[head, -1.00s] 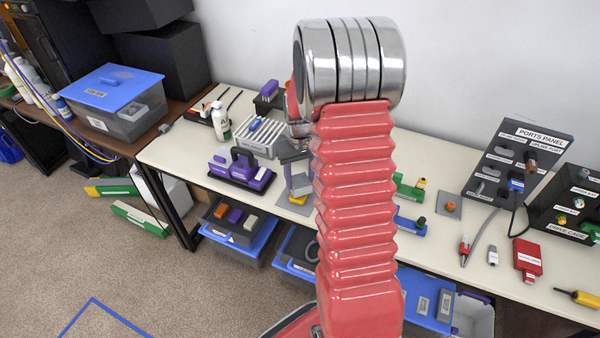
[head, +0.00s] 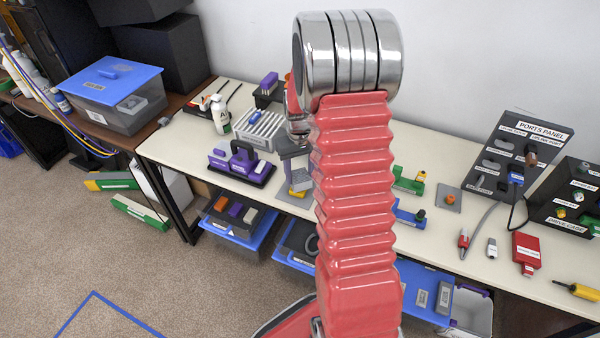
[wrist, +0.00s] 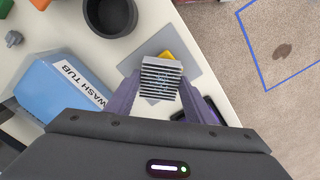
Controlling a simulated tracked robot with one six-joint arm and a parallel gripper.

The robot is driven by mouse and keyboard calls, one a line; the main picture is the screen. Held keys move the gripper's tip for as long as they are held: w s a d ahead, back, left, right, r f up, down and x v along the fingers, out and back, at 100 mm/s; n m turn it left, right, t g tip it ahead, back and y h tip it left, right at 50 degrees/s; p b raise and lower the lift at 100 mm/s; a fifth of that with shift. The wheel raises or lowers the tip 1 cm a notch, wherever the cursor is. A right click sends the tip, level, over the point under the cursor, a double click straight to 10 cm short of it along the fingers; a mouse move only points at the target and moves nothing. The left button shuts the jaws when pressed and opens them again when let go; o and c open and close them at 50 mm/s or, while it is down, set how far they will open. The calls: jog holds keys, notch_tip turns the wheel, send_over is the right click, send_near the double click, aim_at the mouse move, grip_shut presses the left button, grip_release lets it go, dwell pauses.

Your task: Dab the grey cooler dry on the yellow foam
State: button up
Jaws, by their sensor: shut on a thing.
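The grey cooler (wrist: 160,80) is a finned block with light and dark stripes. My gripper (wrist: 158,92) is shut on it, one purple-grey finger on each side, in the wrist view. The yellow foam (wrist: 167,55) shows only as a small strip beyond the cooler's far edge, on a grey plate (wrist: 188,68). The cooler covers the rest of the foam; I cannot tell whether they touch. In the head view the foam (head: 298,192) is a small yellow patch below the cooler, and my red arm hides much around it.
A blue wash tub (wrist: 65,85) and a dark round cup (wrist: 110,14) stand near the gripper. The table edge lies close on the right in the wrist view. A purple fixture (head: 240,166) stands left of the foam; a ports panel (head: 515,160) stands far right.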

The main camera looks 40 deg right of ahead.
jog(key=shift+f, duration=0.3)
dwell(1.5)
jog(key=shift+r, duration=0.1)
jog(key=shift+r, duration=3.45)
